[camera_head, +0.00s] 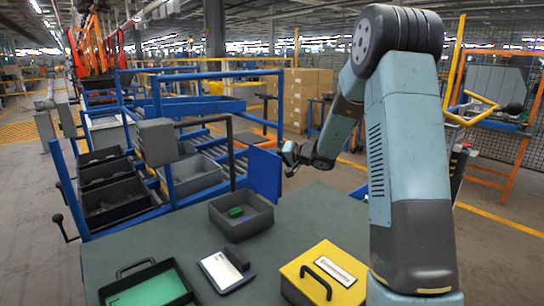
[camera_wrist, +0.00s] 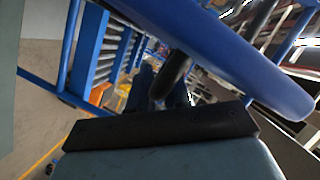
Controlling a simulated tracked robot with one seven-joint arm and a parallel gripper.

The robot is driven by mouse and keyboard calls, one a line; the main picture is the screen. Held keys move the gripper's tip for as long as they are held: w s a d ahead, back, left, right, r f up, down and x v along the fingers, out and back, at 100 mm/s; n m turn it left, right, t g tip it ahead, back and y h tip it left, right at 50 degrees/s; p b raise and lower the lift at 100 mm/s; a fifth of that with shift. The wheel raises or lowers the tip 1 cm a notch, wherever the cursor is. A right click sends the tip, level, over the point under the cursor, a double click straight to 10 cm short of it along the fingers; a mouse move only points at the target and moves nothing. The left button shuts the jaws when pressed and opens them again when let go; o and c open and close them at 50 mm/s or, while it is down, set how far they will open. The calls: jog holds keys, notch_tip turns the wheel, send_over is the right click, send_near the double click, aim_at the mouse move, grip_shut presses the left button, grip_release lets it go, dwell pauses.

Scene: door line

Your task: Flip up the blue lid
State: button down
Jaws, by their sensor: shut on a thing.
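The blue lid (camera_head: 264,174) is a flat panel that hangs steeply at the right end of the blue roller frame, behind the table, in the head view. My gripper (camera_head: 286,154) is at its upper right edge, shut on the lid. In the wrist view the lid (camera_wrist: 235,48) crosses the upper right as a broad, slanted blue panel. A dark finger of my gripper (camera_wrist: 172,77) meets its lower edge there. The exact contact and the other finger are hidden.
The table (camera_head: 262,258) in front holds a grey bin (camera_head: 236,226) with a green item, a yellow case (camera_head: 310,290), a tablet-like device (camera_head: 222,272) and a green-lined tray (camera_head: 120,292). Blue rails and dark bins stand left. A yellow-handled frame (camera_head: 478,112) stands right.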

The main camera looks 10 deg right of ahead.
jog(key=shift+a+f, duration=0.2)
jog(key=c, duration=1.4)
grip_release()
jog(key=shift+s, duration=0.1)
jog(key=shift+c, duration=0.2)
jog(key=shift+r, duration=0.1)
jog(key=v, duration=1.2)
jog(key=shift+d, duration=0.1)
